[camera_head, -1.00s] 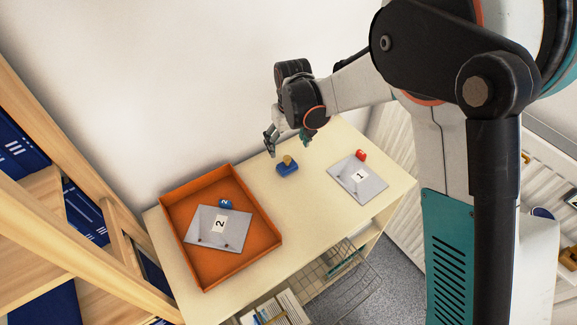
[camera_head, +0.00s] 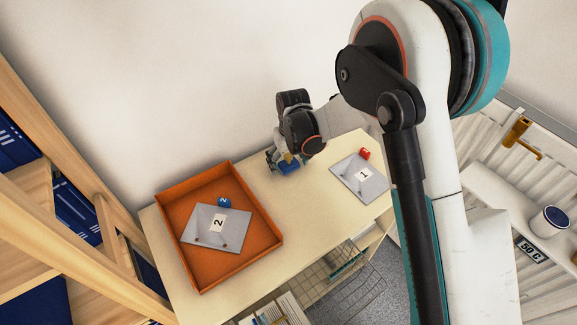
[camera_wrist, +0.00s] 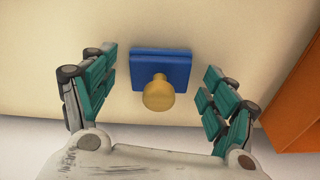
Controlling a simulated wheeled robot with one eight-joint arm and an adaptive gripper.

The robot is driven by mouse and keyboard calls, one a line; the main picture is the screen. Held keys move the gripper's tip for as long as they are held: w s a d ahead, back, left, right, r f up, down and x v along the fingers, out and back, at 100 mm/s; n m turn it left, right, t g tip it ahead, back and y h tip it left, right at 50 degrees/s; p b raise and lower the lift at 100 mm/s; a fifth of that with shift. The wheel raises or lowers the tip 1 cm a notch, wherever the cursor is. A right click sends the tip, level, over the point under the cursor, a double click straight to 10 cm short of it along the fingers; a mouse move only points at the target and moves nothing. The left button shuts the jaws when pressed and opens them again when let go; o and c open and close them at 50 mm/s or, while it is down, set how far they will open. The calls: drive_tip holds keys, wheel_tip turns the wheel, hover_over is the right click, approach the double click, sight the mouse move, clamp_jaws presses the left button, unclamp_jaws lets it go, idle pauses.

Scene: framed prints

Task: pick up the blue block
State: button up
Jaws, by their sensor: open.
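The blue block (camera_head: 289,168) sits on the pale tabletop near the wall, with a round yellow knob (camera_head: 291,158) on its top. In the wrist view the blue block (camera_wrist: 150,66) lies between the two teal-padded fingers, with clear gaps on both sides. The knob (camera_wrist: 158,96) points toward the wrist camera. My gripper (camera_head: 284,160) is open and low over the block, and in the wrist view (camera_wrist: 160,80) it holds nothing. In the head view the gripper partly hides the block.
The table (camera_head: 300,220) between is clear.

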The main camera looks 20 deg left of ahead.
drive_tip(key=shift+r, duration=0.1)
drive_tip(key=c, duration=1.1)
drive_tip(key=shift+o, duration=0.2)
